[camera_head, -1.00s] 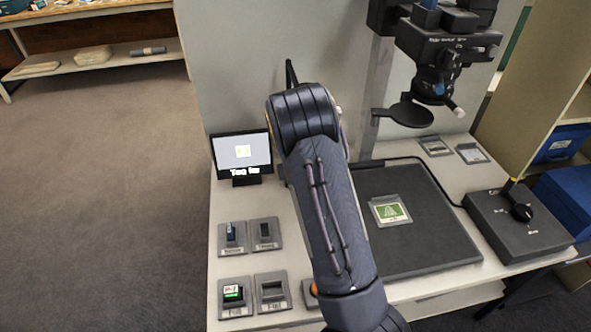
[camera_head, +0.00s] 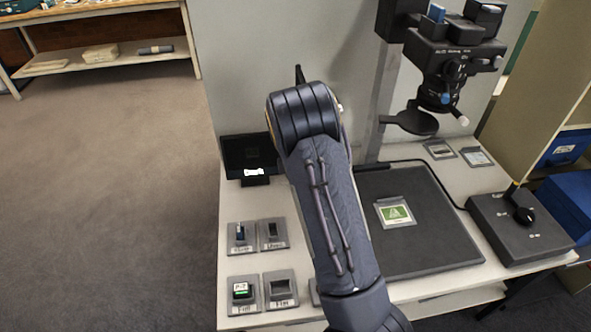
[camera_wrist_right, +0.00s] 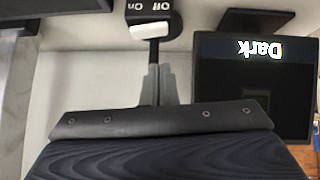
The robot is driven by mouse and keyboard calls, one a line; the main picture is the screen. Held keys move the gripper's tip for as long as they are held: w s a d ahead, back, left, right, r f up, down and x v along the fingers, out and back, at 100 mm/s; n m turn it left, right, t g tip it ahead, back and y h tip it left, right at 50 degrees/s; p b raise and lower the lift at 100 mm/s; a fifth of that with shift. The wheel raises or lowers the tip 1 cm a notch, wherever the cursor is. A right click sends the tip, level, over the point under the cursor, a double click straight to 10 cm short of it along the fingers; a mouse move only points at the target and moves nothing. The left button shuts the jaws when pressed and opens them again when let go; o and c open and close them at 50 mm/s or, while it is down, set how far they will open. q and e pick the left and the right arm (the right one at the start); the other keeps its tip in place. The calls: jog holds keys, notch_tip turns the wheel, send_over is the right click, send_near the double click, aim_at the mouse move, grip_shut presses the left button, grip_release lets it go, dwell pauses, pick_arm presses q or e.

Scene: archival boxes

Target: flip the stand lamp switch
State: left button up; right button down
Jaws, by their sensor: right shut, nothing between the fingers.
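The switch box (camera_wrist_right: 148,9) is black, marked Off and On, at the top of the right wrist view. A white rocker (camera_wrist_right: 151,30) sits on its edge. My right gripper (camera_wrist_right: 160,70) is shut and empty, its fingertips close to the rocker. I cannot tell whether they touch. In the head view my right arm hides the gripper and the switch. A dark screen (camera_head: 249,158) stands left of the arm; in the right wrist view the screen (camera_wrist_right: 250,90) reads "Dark". My left gripper is not in view.
A dark mat (camera_head: 430,240) with a green card (camera_head: 395,212) lies right of my arm. A camera on a column (camera_head: 445,65) overhangs it. A control box (camera_head: 510,232) with a black knob is at right. Several small holders (camera_head: 240,237) stand at the table's left.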

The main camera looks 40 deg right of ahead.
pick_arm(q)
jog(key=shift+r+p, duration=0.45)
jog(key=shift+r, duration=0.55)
pick_arm(e)
jog(key=v, duration=1)
jog(key=shift+a+r, duration=0.15)
jog(key=shift+r, duration=0.05)
jog(key=shift+w, duration=0.1)
